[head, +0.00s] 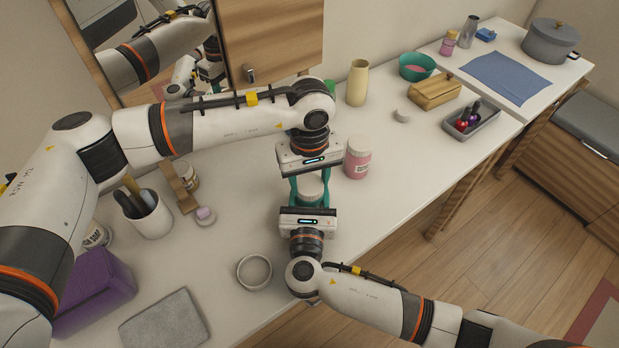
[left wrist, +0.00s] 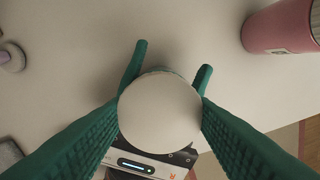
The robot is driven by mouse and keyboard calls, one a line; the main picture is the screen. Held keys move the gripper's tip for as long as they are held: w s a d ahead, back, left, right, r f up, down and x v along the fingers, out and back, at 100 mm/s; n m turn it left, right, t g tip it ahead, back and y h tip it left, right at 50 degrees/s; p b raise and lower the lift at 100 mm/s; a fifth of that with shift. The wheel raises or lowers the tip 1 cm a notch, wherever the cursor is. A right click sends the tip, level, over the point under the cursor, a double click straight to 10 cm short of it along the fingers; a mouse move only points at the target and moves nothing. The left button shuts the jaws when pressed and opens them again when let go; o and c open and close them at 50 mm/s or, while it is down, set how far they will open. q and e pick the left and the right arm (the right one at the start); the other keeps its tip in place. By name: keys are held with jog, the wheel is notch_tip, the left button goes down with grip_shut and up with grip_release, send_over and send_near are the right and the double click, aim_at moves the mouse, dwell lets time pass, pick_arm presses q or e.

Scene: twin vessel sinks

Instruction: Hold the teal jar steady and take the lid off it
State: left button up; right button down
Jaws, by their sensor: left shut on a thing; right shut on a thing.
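The pale round lid (left wrist: 160,112) fills the middle of the left wrist view, between the teal fingers of my left gripper, which is shut on it. In the head view the lid (head: 311,186) shows between the two grippers. The teal jar (left wrist: 168,70) is mostly hidden under the lid; only a thin teal edge shows past it. My right gripper (head: 309,197) comes from the front and is shut on the jar, its fingers reaching past both sides below the lid. My left gripper (head: 311,183) comes from behind and above. I cannot tell whether the lid still touches the jar.
A pink jar (head: 358,160) stands close to the right of the grippers. A white ring-shaped dish (head: 254,272) lies at front left. A utensil cup (head: 150,216), a small soap dish (head: 206,217) and a purple box (head: 95,292) stand left. The counter's front edge runs near my right arm.

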pick_arm(q)
jog(key=n, duration=0.4)
jog(key=shift+n, duration=0.4)
jog(key=n, duration=0.4)
jog(key=shift+n, duration=0.4)
jog(key=n, duration=1.1)
jog(key=shift+n, duration=0.3)
jog(key=n, duration=0.4)
jog(key=shift+n, duration=0.3)
jog(key=n, duration=0.4)
jog(key=shift+r, duration=0.1)
jog(key=n, duration=0.3)
jog(key=shift+n, duration=0.3)
jog(key=shift+r, duration=0.2)
